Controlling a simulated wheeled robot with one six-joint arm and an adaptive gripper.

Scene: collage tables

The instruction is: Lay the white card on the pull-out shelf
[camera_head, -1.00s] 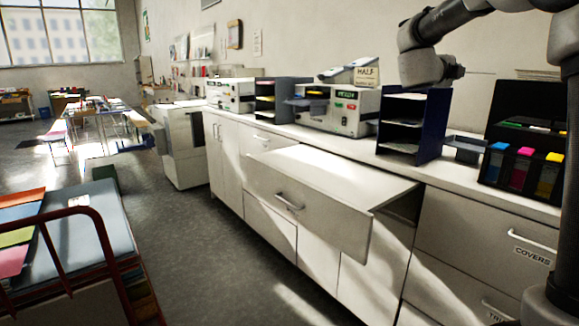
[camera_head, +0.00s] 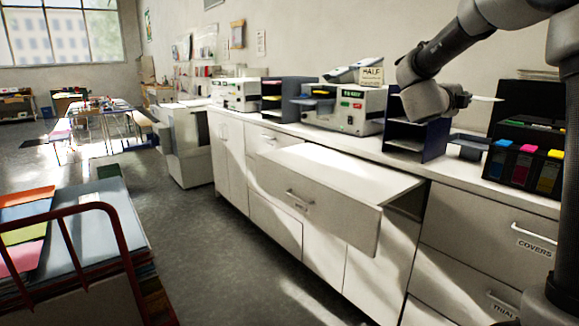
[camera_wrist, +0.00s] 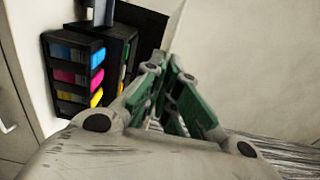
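The white card (camera_head: 487,99) shows in the head view as a thin pale sliver, nearly edge-on, at the tip of my gripper (camera_head: 468,98). My gripper looks shut on it, high above the right part of the counter. In the wrist view the green-padded fingers (camera_wrist: 168,72) are close together; I cannot clearly separate the card from the pale background there. The pull-out shelf (camera_head: 345,172) stands out from the white cabinets, lower and to the left of my gripper. Its flat top is bare, and its front has a handle and a small label.
The counter carries a machine (camera_head: 345,110), a dark blue tray rack (camera_head: 417,128) and a black organiser (camera_head: 520,165) with coloured packs, which also shows in the wrist view (camera_wrist: 78,72). A red-framed cart (camera_head: 105,240) stands at left. Grey floor (camera_head: 215,250) is open between cart and cabinets.

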